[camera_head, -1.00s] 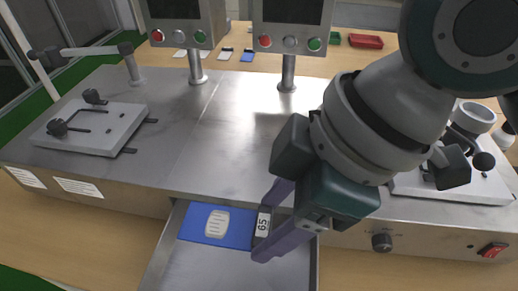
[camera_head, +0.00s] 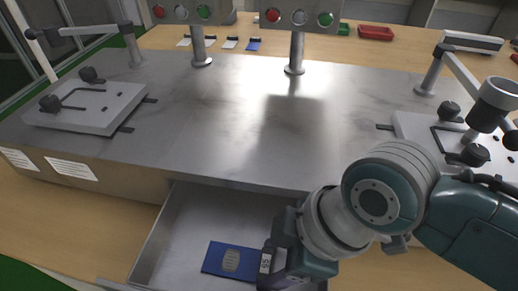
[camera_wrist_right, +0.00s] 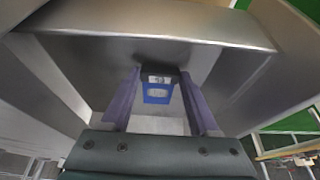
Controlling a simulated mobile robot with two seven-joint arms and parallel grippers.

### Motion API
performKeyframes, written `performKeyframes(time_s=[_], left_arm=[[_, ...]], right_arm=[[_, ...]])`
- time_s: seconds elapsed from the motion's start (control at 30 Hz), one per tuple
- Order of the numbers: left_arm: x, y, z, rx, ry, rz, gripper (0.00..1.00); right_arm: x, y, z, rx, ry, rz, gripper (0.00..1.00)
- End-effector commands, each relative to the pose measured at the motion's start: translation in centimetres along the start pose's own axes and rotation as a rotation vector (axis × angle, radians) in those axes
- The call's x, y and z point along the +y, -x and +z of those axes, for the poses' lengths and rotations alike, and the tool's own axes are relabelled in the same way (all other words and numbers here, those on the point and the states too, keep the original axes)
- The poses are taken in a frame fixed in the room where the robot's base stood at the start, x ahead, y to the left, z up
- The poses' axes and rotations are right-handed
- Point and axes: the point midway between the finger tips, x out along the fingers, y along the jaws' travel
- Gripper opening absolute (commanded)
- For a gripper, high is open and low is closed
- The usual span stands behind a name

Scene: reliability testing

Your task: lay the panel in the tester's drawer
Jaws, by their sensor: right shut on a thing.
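The blue panel (camera_head: 232,260) has a pale oval mark and a dark end with a white label. It is low over or in the tester's open drawer (camera_head: 172,240), toward the drawer's front right; I cannot tell whether it touches the floor. My right gripper (camera_head: 268,268) is shut on the panel's dark labelled end. In the right wrist view the panel (camera_wrist_right: 158,94) shows between the purple fingers of the right gripper (camera_wrist_right: 160,90), with drawer walls around. My left gripper is not in view.
The steel tester top (camera_head: 240,120) stands behind the drawer. Grey fixtures sit at its left (camera_head: 88,104) and right (camera_head: 415,130). Two button boxes on posts stand at the back. Several small panels and a red tray (camera_head: 375,33) lie on the far table.

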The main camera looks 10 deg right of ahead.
Motion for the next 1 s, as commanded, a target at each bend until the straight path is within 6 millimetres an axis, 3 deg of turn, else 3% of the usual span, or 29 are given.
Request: performKeyframes(time_s=[0.23,0.27,0.5,0.8,1.0], left_arm=[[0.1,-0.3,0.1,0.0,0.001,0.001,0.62],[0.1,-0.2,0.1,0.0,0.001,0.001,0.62],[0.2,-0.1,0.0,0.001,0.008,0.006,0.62],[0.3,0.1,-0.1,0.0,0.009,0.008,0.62],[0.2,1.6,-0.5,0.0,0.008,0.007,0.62]], right_arm=[[0.0,-0.3,0.1,0.0,0.0,0.0,0.08],[0.0,-0.3,0.1,0.0,0.0,0.0,0.63],[0.0,-0.2,0.1,0.0,0.0,0.0,0.9],[0.0,0.2,-0.1,0.001,-0.001,0.0,0.91],[0.1,3.4,-0.2,0.001,0.001,0.002,0.91]])
